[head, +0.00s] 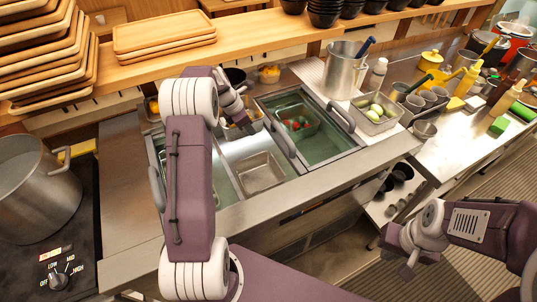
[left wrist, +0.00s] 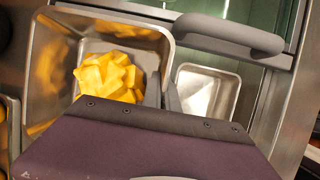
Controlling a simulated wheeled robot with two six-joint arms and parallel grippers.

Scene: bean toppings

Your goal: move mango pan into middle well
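The mango pan, a steel pan with yellow chunks, fills the upper left of the left wrist view (left wrist: 105,22). In the head view only part of it shows (head: 257,121) behind my left gripper (head: 243,124). That gripper is at the pan's right wall in the wrist view, one finger inside and one outside, and looks shut on the wall. The middle well (head: 232,152) lies in front of the pan in the head view, with an empty steel pan (head: 262,174) in it. My right gripper (head: 398,253) is empty and looks open, low at the right, away from the wells.
The right well (head: 335,147) holds a pan with red fruit (head: 300,122). Grey handles (head: 283,140) stand up beside the wells. A large pot (head: 35,190) stands at the left. A wooden shelf (head: 240,32) runs behind.

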